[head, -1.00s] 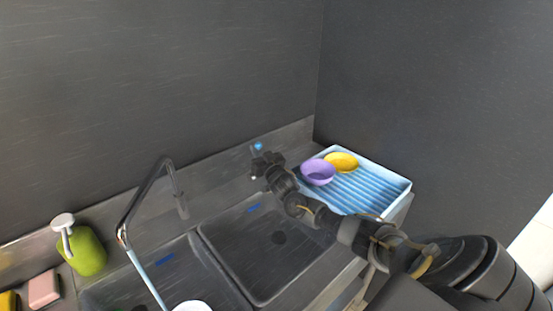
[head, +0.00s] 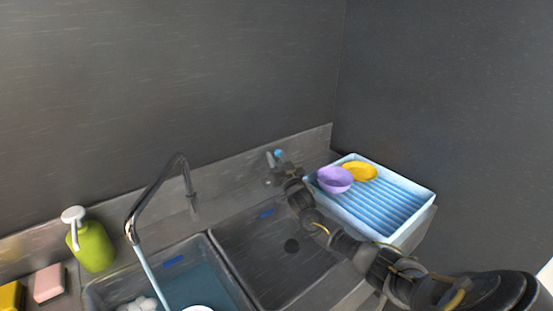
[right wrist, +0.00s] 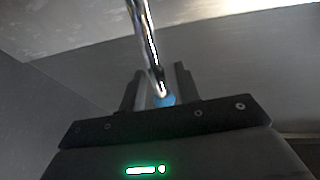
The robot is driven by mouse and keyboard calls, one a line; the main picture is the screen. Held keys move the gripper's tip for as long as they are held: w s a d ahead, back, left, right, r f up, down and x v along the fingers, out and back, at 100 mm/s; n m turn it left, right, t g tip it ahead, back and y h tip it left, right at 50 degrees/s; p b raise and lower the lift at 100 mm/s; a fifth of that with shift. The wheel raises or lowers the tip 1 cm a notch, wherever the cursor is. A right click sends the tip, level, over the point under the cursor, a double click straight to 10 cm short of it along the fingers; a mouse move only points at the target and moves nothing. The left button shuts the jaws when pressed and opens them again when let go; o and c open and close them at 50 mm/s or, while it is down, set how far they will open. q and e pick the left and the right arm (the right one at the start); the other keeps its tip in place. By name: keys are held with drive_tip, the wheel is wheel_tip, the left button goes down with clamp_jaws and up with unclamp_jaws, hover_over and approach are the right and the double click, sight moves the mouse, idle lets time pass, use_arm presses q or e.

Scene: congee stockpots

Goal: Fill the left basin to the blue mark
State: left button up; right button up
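The left basin (head: 225,275) holds bluish water over its bottom. Its blue mark (head: 174,262) shows on the back wall above the water. The tall chrome faucet (head: 155,188) bends over this basin, and a thin pale stream (head: 150,275) falls from its spout. The tap lever (head: 270,160) with a blue end stands at the back right. My right gripper (head: 278,172) is at the lever. In the right wrist view, the chrome lever (right wrist: 146,40) runs between the fingers of the right gripper (right wrist: 158,85), with gaps beside it. My left gripper is out of view.
The right basin (head: 270,250) looks empty, with a dark drain. A light-blue rack (head: 405,205) with purple and yellow bowls stands right. A green soap bottle (head: 92,247), pink sponge (head: 49,283) and yellow sponge (head: 10,297) sit left. White lumps (head: 140,304) lie in the left basin.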

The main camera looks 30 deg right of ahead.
drive_tip(key=s+a+p, duration=0.2)
drive_tip(key=s+p, duration=0.6)
drive_tip(key=s, duration=0.5)
drive_tip(key=shift+f, duration=0.2)
idle(6.5)
